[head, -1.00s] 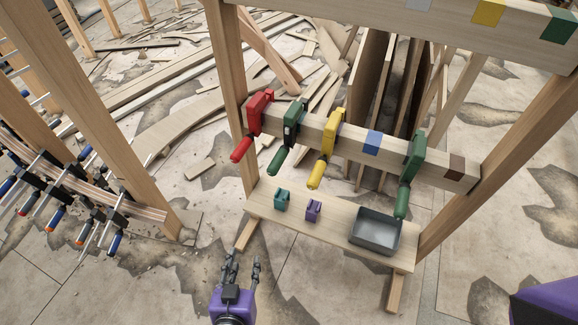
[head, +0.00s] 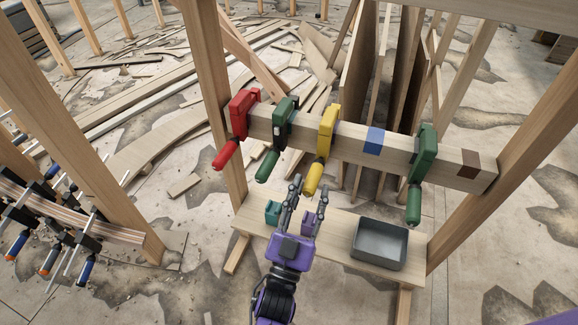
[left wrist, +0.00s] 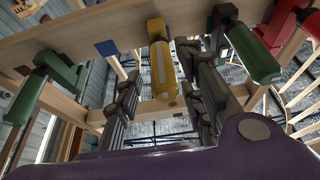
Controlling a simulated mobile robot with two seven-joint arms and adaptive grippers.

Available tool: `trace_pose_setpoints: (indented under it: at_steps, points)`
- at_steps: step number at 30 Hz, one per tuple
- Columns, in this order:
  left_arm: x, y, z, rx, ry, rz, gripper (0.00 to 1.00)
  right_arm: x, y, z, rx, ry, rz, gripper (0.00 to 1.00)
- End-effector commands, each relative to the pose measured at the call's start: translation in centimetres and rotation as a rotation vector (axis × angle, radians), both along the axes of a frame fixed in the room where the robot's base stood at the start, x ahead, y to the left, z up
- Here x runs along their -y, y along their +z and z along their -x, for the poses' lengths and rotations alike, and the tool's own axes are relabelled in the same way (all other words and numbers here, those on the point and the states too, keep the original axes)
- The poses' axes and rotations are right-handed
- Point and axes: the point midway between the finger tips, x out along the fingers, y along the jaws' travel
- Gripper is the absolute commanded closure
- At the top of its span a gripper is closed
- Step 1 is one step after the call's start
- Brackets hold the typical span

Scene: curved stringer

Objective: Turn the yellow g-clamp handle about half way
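The yellow g-clamp (head: 328,125) hangs on the upper wooden beam, its yellow handle (head: 314,178) pointing down and toward me. My left gripper (head: 310,187) is open just below and in front of this handle. In the left wrist view the yellow handle (left wrist: 162,72) lies between the two spread fingers of my left gripper (left wrist: 163,65), with gaps on both sides. Whether the fingertips overlap the handle in depth is hard to tell. My right gripper is out of view.
A red clamp (head: 240,115) and a green clamp (head: 285,120) hang left of the yellow one; another green clamp (head: 424,155) hangs right, past a blue patch (head: 374,142). Below, a shelf (head: 340,250) carries a grey tray (head: 380,242), a teal piece (head: 272,212) and a purple piece (head: 308,223).

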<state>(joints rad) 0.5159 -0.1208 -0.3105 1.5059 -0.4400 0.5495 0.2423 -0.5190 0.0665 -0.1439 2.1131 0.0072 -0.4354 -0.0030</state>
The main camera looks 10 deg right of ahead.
Motion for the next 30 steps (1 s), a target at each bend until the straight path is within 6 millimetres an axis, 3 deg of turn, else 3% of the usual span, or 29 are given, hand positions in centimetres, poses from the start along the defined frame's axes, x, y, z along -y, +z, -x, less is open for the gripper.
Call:
trace_pose_setpoints:
  at_steps: [6, 16, 24, 30]
  points:
    - [1.3, 0.9, -1.9, -0.001, 0.0, 0.002, 0.64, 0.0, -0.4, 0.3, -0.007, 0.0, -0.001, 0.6]
    - [1.5, 1.1, -2.3, -0.002, 0.001, 0.0, 0.64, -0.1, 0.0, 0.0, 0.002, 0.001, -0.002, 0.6]
    - [1.5, 1.1, -2.3, -0.002, 0.001, 0.0, 0.98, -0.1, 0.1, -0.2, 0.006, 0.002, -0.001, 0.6]
    - [1.5, 1.1, -2.3, 0.001, 0.001, -0.004, 1.0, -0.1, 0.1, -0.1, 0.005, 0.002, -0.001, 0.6]
